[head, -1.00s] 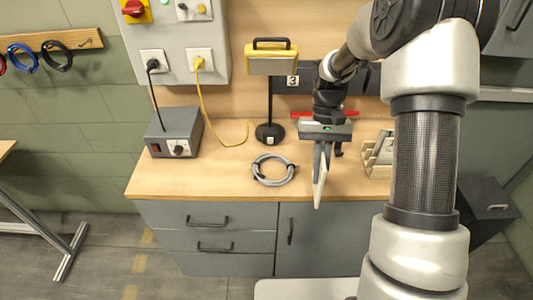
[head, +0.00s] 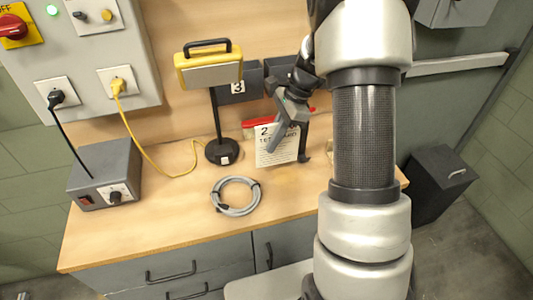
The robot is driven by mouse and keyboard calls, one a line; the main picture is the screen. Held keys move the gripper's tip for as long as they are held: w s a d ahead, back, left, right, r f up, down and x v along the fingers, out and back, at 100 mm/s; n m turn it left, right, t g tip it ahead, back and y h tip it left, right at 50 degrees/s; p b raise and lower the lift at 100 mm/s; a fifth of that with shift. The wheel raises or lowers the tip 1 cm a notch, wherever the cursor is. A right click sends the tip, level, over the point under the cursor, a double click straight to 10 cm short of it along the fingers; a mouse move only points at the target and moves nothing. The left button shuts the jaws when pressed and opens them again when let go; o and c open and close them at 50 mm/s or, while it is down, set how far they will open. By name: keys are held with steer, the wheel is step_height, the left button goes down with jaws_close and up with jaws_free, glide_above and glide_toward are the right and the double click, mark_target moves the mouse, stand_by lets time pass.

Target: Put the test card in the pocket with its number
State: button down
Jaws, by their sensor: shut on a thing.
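The test card (head: 277,148) is white, with a large 2 and the start of "TEST" in black print. My gripper (head: 274,135) is shut on it and holds it roughly upright, its face towards the camera, above the back of the bench. A grey finger crosses the card's front. A dark grey pocket (head: 238,92) marked 3 is on the back board, left of and above the card. Another dark pocket (head: 278,66) shows partly beside it; my arm hides its number and anything further right.
A yellow-topped lamp (head: 209,70) on a black stand is left of the card. A coiled grey cable (head: 236,197) lies in front. A grey power box (head: 106,175) is at the left. A red object (head: 258,125) is behind the card. The bench's front is clear.

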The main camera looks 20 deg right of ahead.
glide_above(272, 164)
steer(key=shift+w+f, duration=0.15)
steer(key=shift+f, duration=0.95)
steer(key=shift+w+f, duration=0.1)
steer(key=shift+f, duration=0.95)
steer(key=c, duration=2.4)
jaws_free()
steer(key=shift+f, duration=0.2)
steer(key=o, duration=0.5)
steer(key=shift+r, duration=0.15)
